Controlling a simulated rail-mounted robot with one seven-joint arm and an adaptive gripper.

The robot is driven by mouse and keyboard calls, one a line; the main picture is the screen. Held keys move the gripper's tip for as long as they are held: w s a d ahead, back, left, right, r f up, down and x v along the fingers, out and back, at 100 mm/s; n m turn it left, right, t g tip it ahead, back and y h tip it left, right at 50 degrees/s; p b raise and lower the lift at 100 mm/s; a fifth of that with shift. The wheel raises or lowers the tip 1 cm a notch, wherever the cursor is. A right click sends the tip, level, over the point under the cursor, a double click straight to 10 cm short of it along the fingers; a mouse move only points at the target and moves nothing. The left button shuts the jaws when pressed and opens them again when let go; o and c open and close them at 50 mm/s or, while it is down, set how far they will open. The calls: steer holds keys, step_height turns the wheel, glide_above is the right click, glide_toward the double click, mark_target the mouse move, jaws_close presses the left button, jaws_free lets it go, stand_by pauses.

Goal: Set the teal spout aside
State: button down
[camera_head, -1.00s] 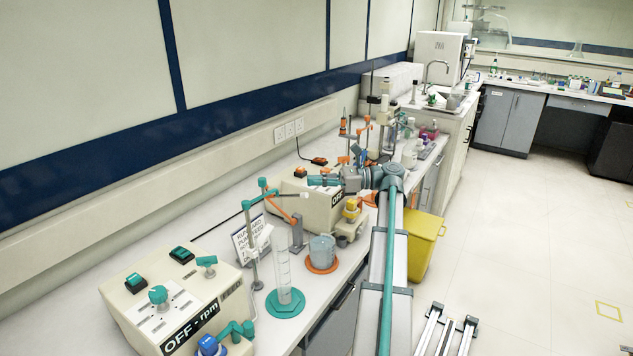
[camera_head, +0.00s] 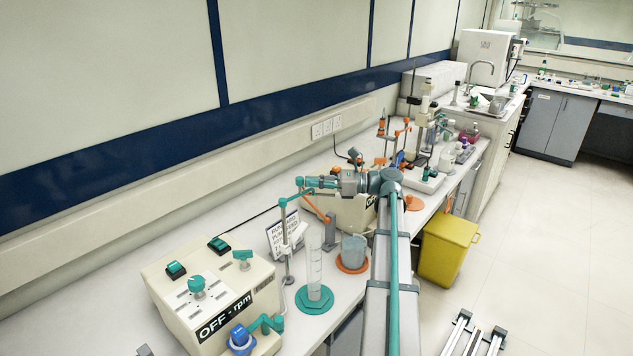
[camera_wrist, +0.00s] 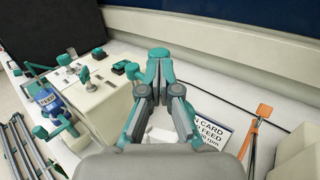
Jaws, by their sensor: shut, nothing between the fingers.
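The teal spout (camera_head: 293,198) stands on a slim grey post near the bench's middle, left of the orange spout in the head view. It has a jointed teal arm at the top of its post. My gripper (camera_head: 308,183) is at about the height of the spout's top, close to its right side. In the wrist view my gripper (camera_wrist: 158,64) has its fingers together and holds nothing. The fingers cover most of the area where the spout stands, so I cannot tell whether they touch it.
A beige console (camera_head: 205,290) stands left, with a blue knob and teal outlet. A measuring cylinder (camera_head: 314,268) on a teal base and a beaker (camera_head: 353,250) on an orange base stand in front. A printed card (camera_head: 283,234) is behind. An orange spout (camera_wrist: 255,125) is nearby.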

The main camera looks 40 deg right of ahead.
steer(key=shift+w+a+p, duration=0.15)
steer(key=shift+w+p, duration=0.5)
steer(key=shift+p, duration=0.1)
